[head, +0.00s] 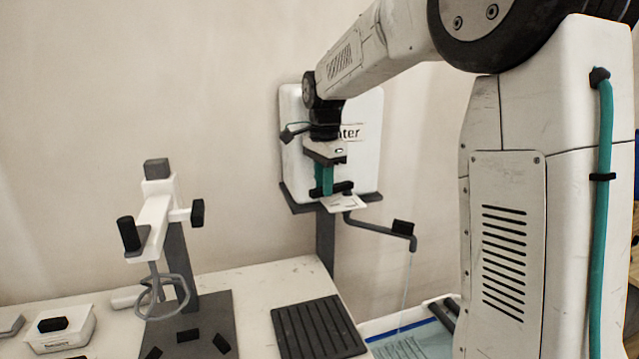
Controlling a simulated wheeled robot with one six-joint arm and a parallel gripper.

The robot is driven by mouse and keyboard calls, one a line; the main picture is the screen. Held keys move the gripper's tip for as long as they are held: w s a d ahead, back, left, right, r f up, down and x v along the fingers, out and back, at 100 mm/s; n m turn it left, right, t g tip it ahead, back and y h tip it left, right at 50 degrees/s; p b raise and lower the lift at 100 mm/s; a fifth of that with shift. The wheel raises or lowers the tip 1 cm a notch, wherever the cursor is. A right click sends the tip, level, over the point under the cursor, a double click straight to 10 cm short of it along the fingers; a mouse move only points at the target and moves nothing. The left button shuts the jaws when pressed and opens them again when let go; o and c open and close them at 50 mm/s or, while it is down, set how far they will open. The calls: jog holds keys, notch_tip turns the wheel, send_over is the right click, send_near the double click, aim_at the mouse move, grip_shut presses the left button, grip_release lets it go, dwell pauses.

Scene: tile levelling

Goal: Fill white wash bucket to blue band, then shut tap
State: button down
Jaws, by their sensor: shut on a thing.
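My gripper (329,190) has teal fingers and is at the front of the white water tank. It is shut on the black tap handle (345,187), which the fingers partly hide. The grey spout (378,228) reaches right from below the tank, and a thin stream of water (406,285) falls from its end. The white wash bucket (372,327) is at the bottom right, cut off by the frame and partly hidden by my body. A blue band (388,333) shows inside its wall. Rippled water (398,349) lies in the bucket, its surface seemingly below the band.
The white water tank (363,105) stands on a dark post (325,243) against the wall. A mixer stand (160,235) with a whisk is at left. A dark ribbed mat (318,328) and a white lidded tub (62,328) are on the pale bench (262,284).

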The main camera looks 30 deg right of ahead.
jog(key=c, duration=1.3)
grip_release()
jog(key=shift+w+d, duration=0.1)
jog(key=shift+d, duration=0.15)
jog(key=shift+a, duration=0.15)
notch_tip(320, 180, up, 8)
jog(key=shift+f, duration=0.1)
